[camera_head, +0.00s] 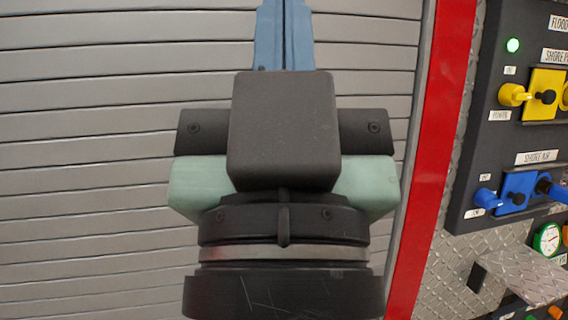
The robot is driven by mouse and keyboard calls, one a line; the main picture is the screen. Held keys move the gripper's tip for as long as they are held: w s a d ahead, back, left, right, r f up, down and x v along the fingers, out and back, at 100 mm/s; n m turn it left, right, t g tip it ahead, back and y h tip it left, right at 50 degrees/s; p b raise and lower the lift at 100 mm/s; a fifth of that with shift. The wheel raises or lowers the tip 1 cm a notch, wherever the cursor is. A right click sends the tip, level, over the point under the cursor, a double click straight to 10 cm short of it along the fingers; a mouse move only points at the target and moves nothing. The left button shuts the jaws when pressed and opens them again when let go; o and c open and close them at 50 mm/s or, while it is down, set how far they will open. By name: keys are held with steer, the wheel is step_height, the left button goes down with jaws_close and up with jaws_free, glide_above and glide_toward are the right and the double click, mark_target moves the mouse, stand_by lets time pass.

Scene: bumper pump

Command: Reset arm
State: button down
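My gripper (284,30) is in the middle of the head camera view, seen from behind its black and pale green body. Its two blue fingers point up the picture and lie side by side with only a thin line between them, so it looks shut. The fingers run to the top edge, so their tips are cut off. I see nothing held between them.
A grey slatted shutter (90,150) fills the left and middle behind my gripper. A red vertical frame (432,150) borders it. On the right, a dark control panel (480,130) carries yellow and blue connectors; a metal ledge (520,275) juts out below.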

step_height(320, 180, up, 23)
steer(key=p, duration=2.1)
steer(key=shift+r, duration=0.15)
